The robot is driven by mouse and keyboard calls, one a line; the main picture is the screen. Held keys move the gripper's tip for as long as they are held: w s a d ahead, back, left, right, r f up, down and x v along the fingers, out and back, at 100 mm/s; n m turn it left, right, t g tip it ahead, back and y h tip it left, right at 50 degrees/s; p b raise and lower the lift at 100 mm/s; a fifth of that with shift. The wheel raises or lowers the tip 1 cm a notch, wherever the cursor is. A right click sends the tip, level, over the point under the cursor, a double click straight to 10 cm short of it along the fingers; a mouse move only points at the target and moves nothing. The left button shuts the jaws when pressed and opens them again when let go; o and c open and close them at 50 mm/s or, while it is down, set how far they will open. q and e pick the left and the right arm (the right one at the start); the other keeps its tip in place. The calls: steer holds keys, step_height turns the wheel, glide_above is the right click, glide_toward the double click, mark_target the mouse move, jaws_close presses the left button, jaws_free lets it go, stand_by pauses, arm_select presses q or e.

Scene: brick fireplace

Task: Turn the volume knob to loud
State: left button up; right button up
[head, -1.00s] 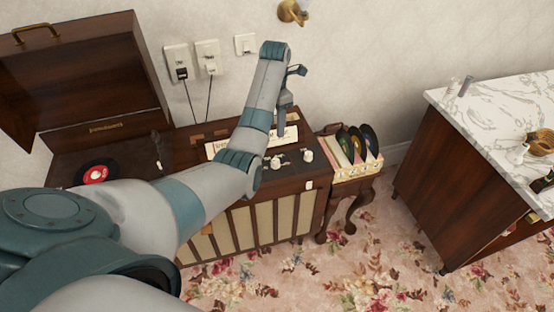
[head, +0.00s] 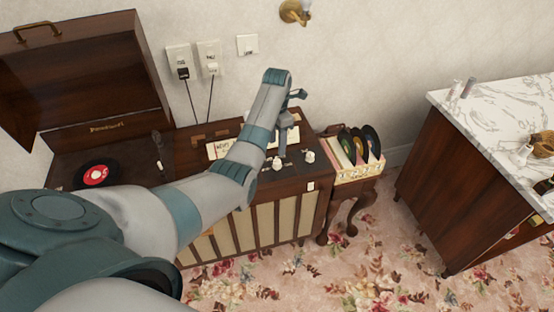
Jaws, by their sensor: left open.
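The record player cabinet (head: 318,188) has a dark control panel with two pale knobs, a left knob (head: 277,164) and a right knob (head: 309,157). No readable marking shows which is the volume knob. My left arm reaches across the cabinet from the left. My left gripper (head: 283,150) points down just behind and above the left knob, partly hidden by my wrist. It is open and appears empty. I cannot tell whether a fingertip touches anything. A pale dial strip (head: 222,149) behind the knobs is partly covered by my arm. My right gripper is not in view.
The cabinet's lid (head: 80,80) stands open at the left, above a turntable with a red-labelled record (head: 96,174). A record rack (head: 358,171) stands right of the cabinet. A marble-topped counter (head: 500,110) is farther right. Floral carpet (head: 370,265) lies open in front.

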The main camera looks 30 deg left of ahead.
mark_target(277, 161)
arm_select(q)
step_height(277, 161, down, 9)
steer(key=shift+f, duration=0.15)
steer(key=shift+c, duration=0.2)
steer(key=c, duration=1)
